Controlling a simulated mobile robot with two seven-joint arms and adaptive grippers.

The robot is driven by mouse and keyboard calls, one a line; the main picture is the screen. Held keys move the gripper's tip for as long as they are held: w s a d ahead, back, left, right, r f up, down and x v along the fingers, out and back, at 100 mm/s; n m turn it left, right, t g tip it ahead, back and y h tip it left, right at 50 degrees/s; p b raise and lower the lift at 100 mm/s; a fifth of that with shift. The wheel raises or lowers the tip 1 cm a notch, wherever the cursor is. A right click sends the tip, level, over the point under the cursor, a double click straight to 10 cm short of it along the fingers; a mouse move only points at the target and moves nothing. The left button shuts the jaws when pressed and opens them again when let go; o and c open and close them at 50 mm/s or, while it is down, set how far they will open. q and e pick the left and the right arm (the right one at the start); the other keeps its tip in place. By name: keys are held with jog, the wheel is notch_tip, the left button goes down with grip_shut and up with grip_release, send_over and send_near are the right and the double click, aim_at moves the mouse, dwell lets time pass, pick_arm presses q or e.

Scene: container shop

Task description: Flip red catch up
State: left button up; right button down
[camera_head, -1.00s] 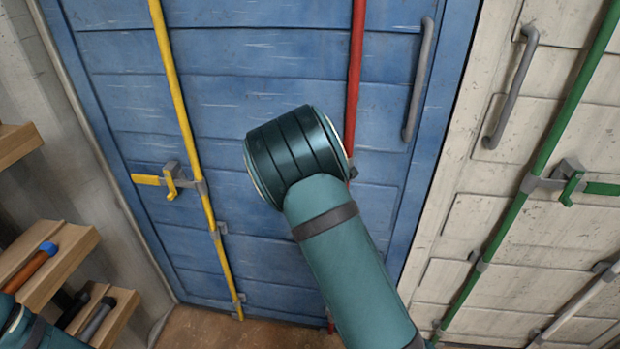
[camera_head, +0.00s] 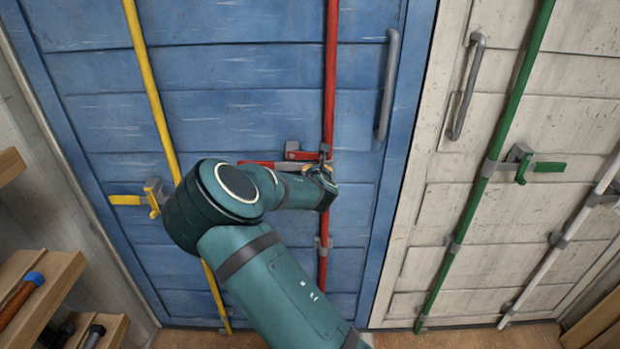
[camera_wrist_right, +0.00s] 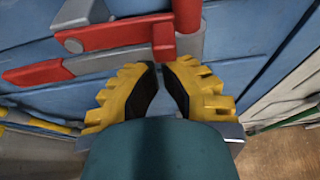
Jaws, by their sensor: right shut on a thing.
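The red catch (camera_wrist_right: 118,34) sits on a grey bracket on the blue door, beside the upright red bar (camera_head: 330,60). It also shows in the head view (camera_head: 302,155). The red handle (camera_wrist_right: 38,74) lies roughly level just below it, pointing left, and shows in the head view too (camera_head: 258,164). My right gripper (camera_wrist_right: 165,70) has its yellow, dark-padded fingers closed at the short end tab of the red catch. In the head view my right arm hides part of the lock and the gripper is small. My left gripper is not in view.
A yellow bar (camera_head: 152,90) with its own handle stands to the left on the blue door (camera_head: 235,110). A grey door handle (camera_head: 389,85) is right of the red bar. A white door (camera_head: 570,130) with a green bar (camera_head: 515,95) is farther right. Wooden shelves (camera_head: 45,290) stand at lower left.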

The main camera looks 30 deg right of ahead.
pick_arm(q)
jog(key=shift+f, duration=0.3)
pick_arm(e)
jog(key=shift+s+d+r+n+g+h, duration=0.1)
jog(key=shift+d+r+n+g+h, duration=0.15)
jog(key=shift+r+n, duration=0.4)
jog(key=shift+s+r+n+g+h, duration=0.15)
jog(key=shift+r+n+h, duration=0.2)
jog(key=shift+r+n, duration=0.25)
jog(key=shift+w, duration=0.1)
pick_arm(q)
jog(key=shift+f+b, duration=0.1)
jog(key=shift+b, duration=0.2)
